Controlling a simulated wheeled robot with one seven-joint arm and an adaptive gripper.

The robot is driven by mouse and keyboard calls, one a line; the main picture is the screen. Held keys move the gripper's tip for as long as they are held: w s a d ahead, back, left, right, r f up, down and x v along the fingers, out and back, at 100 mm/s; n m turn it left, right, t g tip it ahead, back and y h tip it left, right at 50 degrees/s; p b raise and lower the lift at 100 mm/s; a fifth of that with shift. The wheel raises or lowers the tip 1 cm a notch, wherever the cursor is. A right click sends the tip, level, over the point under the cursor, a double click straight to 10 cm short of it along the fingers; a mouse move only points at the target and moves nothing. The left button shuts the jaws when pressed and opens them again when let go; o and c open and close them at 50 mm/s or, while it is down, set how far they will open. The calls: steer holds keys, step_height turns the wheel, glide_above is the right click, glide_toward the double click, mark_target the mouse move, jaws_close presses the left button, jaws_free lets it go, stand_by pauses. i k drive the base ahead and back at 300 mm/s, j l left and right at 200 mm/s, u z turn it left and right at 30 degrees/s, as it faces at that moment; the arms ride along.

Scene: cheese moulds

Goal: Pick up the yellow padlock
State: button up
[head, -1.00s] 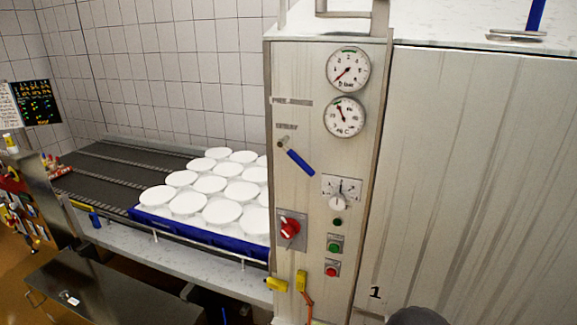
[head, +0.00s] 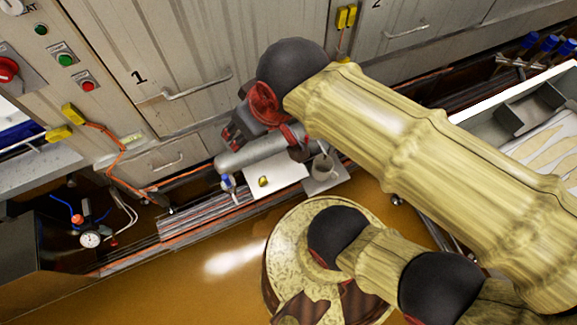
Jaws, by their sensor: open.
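A small yellow object (head: 264,181), which looks like the padlock, lies on a white sheet or board (head: 281,185) low in front of the cabinets in the head view. It is too small to make out its shackle. My gripper (head: 232,134), with dark and red parts, is above and to the left of it, near the cabinet front. It is open and nothing shows between its fingers, which are partly hidden and small. It is apart from the yellow object.
A grey pipe (head: 255,152) with a blue-handled valve (head: 228,182) runs just behind the white board. Orange cables (head: 118,180) and a pressure gauge (head: 90,239) are at left. A pale, lidless bin (head: 511,121) stands at right.

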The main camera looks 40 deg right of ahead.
mark_target(263, 182)
steer(key=k+l, duration=0.25)
steer(key=i+j, duration=0.15)
steer(key=j, duration=0.3)
steer(key=i+j+z, duration=0.1)
steer(key=j, duration=0.35)
steer(key=i+j+z, duration=0.1)
steer(key=j, duration=0.4)
steer(key=i+j, duration=0.15)
steer(key=j, duration=0.3)
steer(key=j+z, duration=0.1)
steer(key=z, duration=1.45)
